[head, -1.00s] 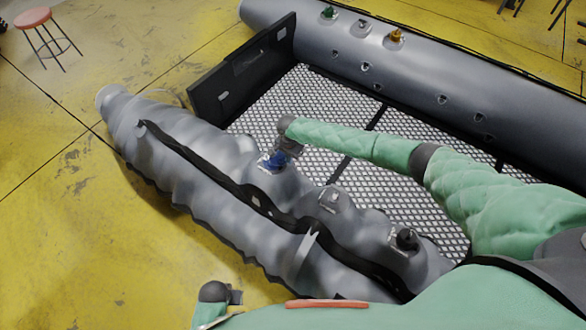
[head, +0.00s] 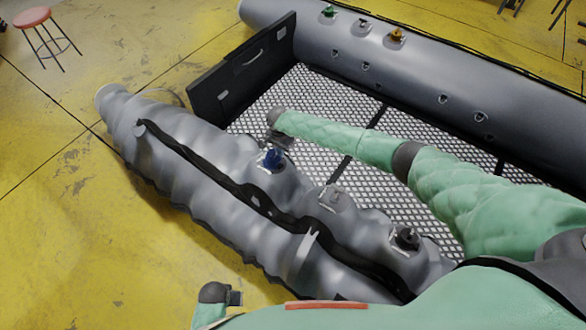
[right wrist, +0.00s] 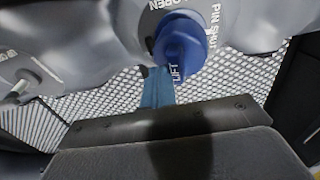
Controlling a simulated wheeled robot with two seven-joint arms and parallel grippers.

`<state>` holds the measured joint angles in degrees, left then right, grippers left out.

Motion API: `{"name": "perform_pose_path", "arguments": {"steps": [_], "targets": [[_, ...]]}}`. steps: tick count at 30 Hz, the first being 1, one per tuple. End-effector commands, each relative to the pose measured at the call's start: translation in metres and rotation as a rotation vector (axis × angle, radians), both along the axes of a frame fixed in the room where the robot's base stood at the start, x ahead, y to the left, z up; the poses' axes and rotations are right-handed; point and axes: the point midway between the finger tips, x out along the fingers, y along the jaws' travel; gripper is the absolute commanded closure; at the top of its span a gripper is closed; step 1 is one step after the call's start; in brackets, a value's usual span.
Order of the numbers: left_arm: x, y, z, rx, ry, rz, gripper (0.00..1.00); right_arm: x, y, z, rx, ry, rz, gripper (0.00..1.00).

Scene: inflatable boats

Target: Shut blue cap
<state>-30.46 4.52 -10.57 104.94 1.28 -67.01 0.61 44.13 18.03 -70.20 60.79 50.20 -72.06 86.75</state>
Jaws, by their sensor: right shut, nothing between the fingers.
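The blue cap (head: 273,157) sits on a valve on the near, wrinkled grey tube of the boat. It also shows in the right wrist view (right wrist: 181,46), with "LIFT" on it and "PIN SHUT" lettering on the ring around it. My right gripper (head: 275,137) is shut and empty, just beyond the cap on the boat's inner side. In the right wrist view a pale blue strip lies between the cap and the gripper's bar; I cannot tell what it is. My left gripper (head: 236,297) is low in the head view, away from the cap; its jaws are unclear.
The near tube (head: 180,150) has a black strap along it and other valves, one dark (head: 405,238). A black board (head: 245,65) stands across the boat. The far tube (head: 430,60) carries green and orange caps. Mesh floor (head: 310,95) lies between.

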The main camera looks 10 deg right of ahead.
Motion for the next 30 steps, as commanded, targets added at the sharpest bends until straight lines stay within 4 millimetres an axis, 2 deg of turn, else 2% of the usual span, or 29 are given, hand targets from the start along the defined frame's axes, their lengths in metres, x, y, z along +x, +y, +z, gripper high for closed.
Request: {"name": "perform_pose_path", "arguments": {"steps": [30], "targets": [[0.0, 0.0, -0.02, 0.0, 0.0, 0.0, 0.67, 0.024, 0.03, -0.011, 0.006, -0.007, 0.002, 1.0]]}}
